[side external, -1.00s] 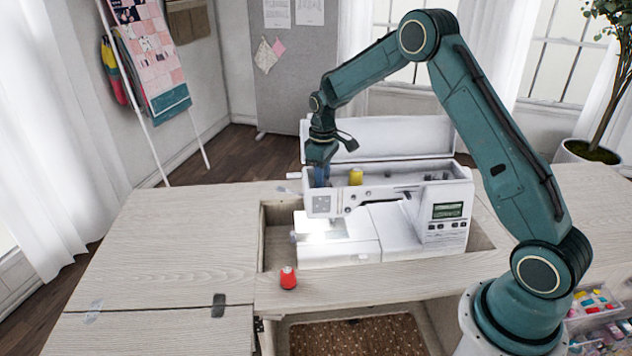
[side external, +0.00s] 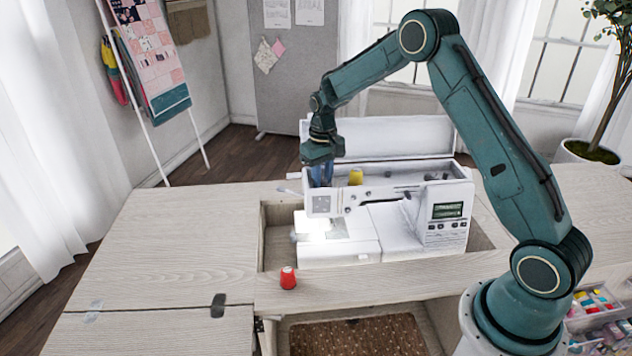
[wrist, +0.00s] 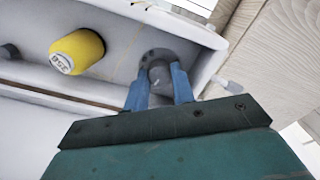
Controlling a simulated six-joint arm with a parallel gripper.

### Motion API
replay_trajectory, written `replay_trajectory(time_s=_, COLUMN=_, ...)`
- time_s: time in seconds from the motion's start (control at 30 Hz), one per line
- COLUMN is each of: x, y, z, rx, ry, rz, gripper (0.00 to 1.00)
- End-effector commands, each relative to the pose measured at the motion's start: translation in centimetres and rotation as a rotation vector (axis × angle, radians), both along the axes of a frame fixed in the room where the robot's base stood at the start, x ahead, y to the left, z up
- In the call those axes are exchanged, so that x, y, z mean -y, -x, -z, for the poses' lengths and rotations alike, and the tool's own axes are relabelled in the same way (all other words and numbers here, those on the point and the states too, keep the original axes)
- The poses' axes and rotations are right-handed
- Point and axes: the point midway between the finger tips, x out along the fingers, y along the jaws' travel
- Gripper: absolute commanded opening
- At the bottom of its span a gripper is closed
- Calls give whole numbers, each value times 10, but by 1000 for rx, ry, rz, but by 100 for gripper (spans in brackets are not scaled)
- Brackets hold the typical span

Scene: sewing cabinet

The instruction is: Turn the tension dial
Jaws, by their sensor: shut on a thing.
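The white sewing machine (side external: 400,232) sits in the cutout of the cabinet top, with its lid raised. The grey tension dial (wrist: 157,66) is on the machine's top at its left end, seen in the wrist view. My gripper (wrist: 161,78) points down there, its two blue fingers shut on the dial from either side. In the side external view my gripper (side external: 321,178) is over the machine's left end, and the dial is hidden by the fingers and the machine's front.
A yellow thread spool (side external: 356,176) stands close to the right of my gripper; it also shows in the wrist view (wrist: 77,52). The raised lid (side external: 395,137) stands behind. A red spool (side external: 288,278) is on the front tabletop. The left tabletop (side external: 170,240) is clear.

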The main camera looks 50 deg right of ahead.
Motion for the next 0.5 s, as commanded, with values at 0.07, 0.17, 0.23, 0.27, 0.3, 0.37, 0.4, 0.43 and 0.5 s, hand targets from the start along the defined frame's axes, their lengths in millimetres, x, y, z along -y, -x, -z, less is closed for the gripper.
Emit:
replay_trajectory(time_s=0.07, x=0, y=-1, z=0, rx=3, ry=1, rz=18, gripper=2)
replay_trajectory(time_s=0.17, x=0, y=-1, z=0, rx=3, ry=1, rz=32, gripper=2)
replay_trajectory(time_s=0.23, x=0, y=-1, z=0, rx=3, ry=1, rz=35, gripper=2)
replay_trajectory(time_s=0.27, x=0, y=-1, z=0, rx=3, ry=1, rz=36, gripper=2)
replay_trajectory(time_s=0.3, x=0, y=-1, z=0, rx=3, ry=1, rz=36, gripper=2)
replay_trajectory(time_s=0.37, x=0, y=-1, z=0, rx=3, ry=1, rz=35, gripper=2)
replay_trajectory(time_s=0.4, x=0, y=-1, z=0, rx=3, ry=1, rz=35, gripper=2)
replay_trajectory(time_s=0.43, x=0, y=-1, z=0, rx=3, ry=1, rz=35, gripper=2)
replay_trajectory(time_s=0.5, x=0, y=-1, z=0, rx=3, ry=1, rz=34, gripper=2)
